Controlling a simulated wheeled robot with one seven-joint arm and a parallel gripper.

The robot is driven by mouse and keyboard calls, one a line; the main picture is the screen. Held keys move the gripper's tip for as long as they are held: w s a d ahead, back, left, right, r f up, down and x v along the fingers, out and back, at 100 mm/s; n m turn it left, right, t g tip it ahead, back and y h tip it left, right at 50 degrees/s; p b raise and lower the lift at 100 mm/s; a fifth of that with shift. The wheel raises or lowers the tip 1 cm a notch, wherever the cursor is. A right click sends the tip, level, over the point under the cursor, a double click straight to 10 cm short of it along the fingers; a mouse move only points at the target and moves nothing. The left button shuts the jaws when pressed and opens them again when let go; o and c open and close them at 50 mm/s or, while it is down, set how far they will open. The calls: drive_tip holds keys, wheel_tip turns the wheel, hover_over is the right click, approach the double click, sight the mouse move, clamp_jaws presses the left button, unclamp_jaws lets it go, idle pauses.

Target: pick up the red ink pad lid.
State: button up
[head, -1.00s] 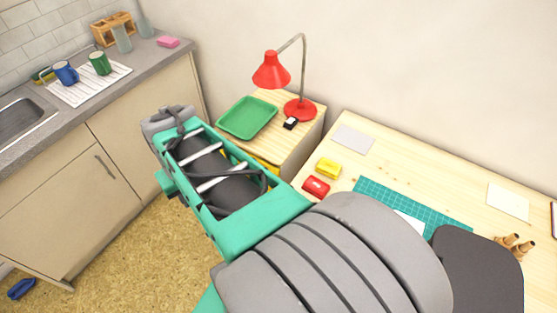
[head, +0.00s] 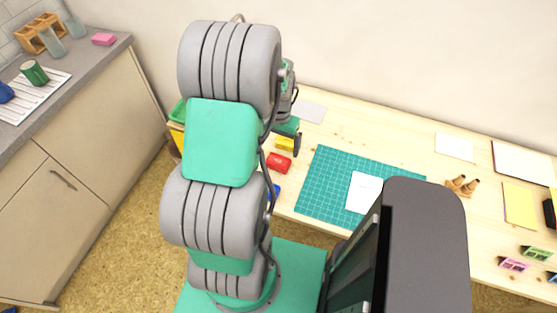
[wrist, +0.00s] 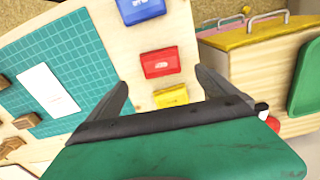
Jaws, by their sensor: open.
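The red ink pad (wrist: 161,62) lies on the wooden table, its red lid with white marking facing up; it also shows in the head view (head: 279,162). A yellow ink pad (wrist: 171,96) and a blue ink pad (wrist: 141,9) lie in a row on either side of it. My gripper (wrist: 162,80) is open and empty, its two fingers spread above the table with the red and yellow pads between them in the wrist view. In the head view my arm hides most of the gripper and part of the blue pad (head: 273,192).
A teal cutting mat (head: 318,180) with a white sheet (head: 364,191) lies right of the pads in the head view. A side cabinet with a green tray (wrist: 306,85) stands close by, and rubber stamps (head: 461,185) stand farther right.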

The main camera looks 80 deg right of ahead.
sight(278, 160)
wheel_tip(278, 160, down, 8)
drive_tip(key=shift+w+r+p, duration=0.15)
drive_tip(key=shift+r+p, duration=0.05)
drive_tip(key=shift+p, duration=0.75)
drive_tip(key=shift+c, duration=0.4)
